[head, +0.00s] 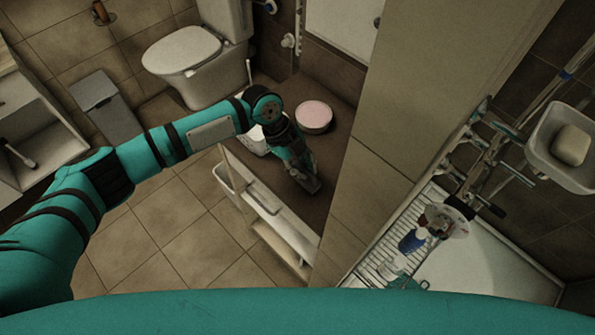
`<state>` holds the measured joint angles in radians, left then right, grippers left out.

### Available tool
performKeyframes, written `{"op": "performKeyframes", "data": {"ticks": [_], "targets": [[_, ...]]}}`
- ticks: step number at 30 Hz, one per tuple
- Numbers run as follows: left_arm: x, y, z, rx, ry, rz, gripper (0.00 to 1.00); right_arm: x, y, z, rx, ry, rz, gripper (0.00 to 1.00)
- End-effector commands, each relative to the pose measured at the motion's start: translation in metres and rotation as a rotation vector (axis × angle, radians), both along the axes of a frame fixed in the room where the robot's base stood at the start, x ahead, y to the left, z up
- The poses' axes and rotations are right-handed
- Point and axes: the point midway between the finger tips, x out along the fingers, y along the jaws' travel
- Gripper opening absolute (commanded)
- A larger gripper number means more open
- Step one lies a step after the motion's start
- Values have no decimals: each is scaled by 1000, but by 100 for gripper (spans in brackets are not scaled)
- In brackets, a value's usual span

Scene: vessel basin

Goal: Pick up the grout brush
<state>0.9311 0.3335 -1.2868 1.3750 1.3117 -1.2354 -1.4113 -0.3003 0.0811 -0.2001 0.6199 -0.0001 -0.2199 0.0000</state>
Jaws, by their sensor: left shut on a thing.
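My left arm comes in from the left and reaches down over the brown ledge. My left gripper (304,172) points down there and is shut on a small greyish thing, which I take to be the grout brush (313,186). Only a little of it shows at the fingertips; the fingers and the dim light hide the rest. I cannot tell whether it touches the surface below. My right gripper is not in view.
A pink-topped round tub (314,116) stands just behind my left gripper, and a white container (254,141) is partly behind the arm. A toilet (190,55) and a grey bin (105,105) stand farther left. A tiled wall (400,130) rises close on the right.

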Motion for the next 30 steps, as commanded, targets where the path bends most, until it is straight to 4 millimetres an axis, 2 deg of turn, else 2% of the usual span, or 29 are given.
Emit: {"op": "performKeyframes", "data": {"ticks": [7, 12, 24, 30], "targets": [[1, 0, 10, -2, -2, -1, 0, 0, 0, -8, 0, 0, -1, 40], [1, 0, 34, -3, -7, -1, 0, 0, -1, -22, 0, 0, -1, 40], [-89, 31, 40, -1, -1, -1, 0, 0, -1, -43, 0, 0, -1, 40], [-126, 42, 45, 1, -2, -1, 0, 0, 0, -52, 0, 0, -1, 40]]}}
